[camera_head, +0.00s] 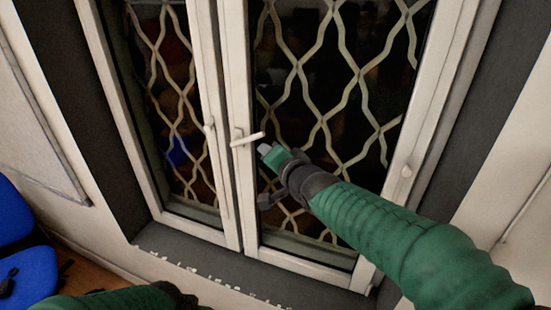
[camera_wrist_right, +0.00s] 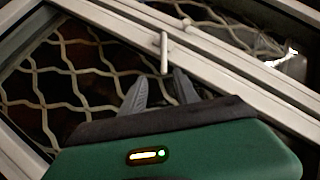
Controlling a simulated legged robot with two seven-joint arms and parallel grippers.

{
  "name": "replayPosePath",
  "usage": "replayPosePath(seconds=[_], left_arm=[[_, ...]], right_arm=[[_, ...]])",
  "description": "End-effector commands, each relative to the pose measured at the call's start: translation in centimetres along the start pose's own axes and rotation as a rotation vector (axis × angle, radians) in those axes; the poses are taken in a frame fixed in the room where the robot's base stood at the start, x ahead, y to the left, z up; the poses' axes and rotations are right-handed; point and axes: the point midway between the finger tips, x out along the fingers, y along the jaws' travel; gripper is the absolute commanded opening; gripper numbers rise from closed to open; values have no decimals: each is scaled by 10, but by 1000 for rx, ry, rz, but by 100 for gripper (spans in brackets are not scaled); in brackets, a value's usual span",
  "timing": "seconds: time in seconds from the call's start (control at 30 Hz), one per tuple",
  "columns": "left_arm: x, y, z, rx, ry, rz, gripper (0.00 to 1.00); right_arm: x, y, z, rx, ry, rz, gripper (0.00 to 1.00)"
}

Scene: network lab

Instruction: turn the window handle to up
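The white window handle (camera_head: 248,139) sits on the middle frame of the window. In the right wrist view the handle (camera_wrist_right: 164,52) points toward the gap between my fingers. My right gripper (camera_head: 265,149) is just below and right of the lever's free end. In the wrist view my right gripper (camera_wrist_right: 160,83) is open, its two grey fingers spread and nothing visible between them. Whether a finger touches the lever cannot be told. Only part of my left arm shows at the bottom left; its fingertips are out of sight.
A metal lattice (camera_head: 302,70) stands behind the glass. A smaller white fitting (camera_head: 209,129) is on the left sash. The dark sill (camera_head: 200,262) runs below the window, and a blue chair (camera_head: 25,270) stands at the lower left.

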Motion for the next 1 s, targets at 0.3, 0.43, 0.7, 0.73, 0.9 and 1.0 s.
replayPosePath(seconds=[0.3,0.43,0.7,0.73,0.9,1.0], left_arm=[[-26,0,-6,0,-1,0,0],[-60,0,-14,0,0,0,0],[-85,0,-20,0,0,0,0],[-85,0,-20,0,0,0,0],[-86,0,-20,0,0,0,0],[-85,0,-20,0,-1,0,0]], right_arm=[[-56,-5,-9,0,6,4,37],[-95,-8,-9,-4,3,6,37],[-152,-2,-2,-2,-3,3,37],[-155,-1,-2,-2,-3,3,37],[-162,2,-1,1,-3,3,37],[-162,3,-1,2,-3,3,37]])
